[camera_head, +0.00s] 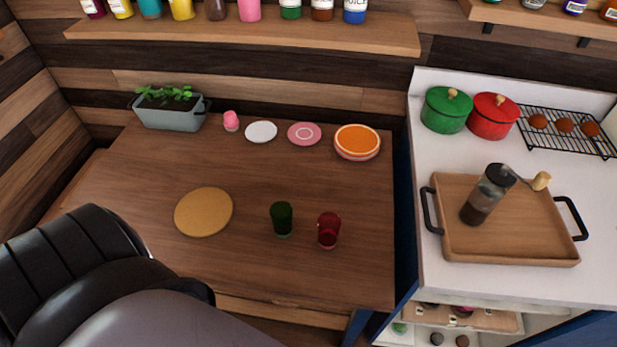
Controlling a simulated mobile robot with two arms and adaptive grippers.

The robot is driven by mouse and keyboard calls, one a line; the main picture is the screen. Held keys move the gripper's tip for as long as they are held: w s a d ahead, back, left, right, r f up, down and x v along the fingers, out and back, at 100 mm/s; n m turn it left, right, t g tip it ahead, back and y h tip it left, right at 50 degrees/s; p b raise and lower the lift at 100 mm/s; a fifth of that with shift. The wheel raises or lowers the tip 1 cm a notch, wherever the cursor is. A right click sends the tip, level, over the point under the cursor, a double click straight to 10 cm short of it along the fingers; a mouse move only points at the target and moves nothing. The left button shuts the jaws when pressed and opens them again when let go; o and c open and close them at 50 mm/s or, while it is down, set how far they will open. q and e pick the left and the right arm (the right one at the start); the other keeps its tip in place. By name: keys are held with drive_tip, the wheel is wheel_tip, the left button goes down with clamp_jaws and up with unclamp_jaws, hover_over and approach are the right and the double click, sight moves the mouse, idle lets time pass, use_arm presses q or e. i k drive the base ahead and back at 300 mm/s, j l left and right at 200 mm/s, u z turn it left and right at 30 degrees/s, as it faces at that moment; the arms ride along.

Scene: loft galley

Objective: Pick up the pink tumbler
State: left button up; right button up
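A small pink item (231,120), which looks like a tumbler or small cup, stands at the back of the wooden table (150,255), between the planter and a white plate. A dark green tumbler (282,218) and a red tumbler (328,230) stand upright near the front right of the table, a little apart. Neither of my grippers is in view, so I cannot see whether they are open or shut.
A planter (170,118), a white plate (261,132), a pink plate (304,133) and stacked orange plates (357,141) line the table's back. A round board (203,212) lies in front. A shelf (250,38) of bottles hangs above. A counter with a tray (535,250) stands right.

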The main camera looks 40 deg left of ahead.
sight(329, 222)
drive_tip(key=i+j+u, duration=0.15)
drive_tip(key=u, duration=0.3)
drive_tip(key=i+u, duration=0.25)
drive_tip(key=u, duration=0.15)
drive_tip(key=k+j+z, duration=0.15)
drive_tip(key=k+l, duration=0.05)
drive_tip(key=k, duration=0.05)
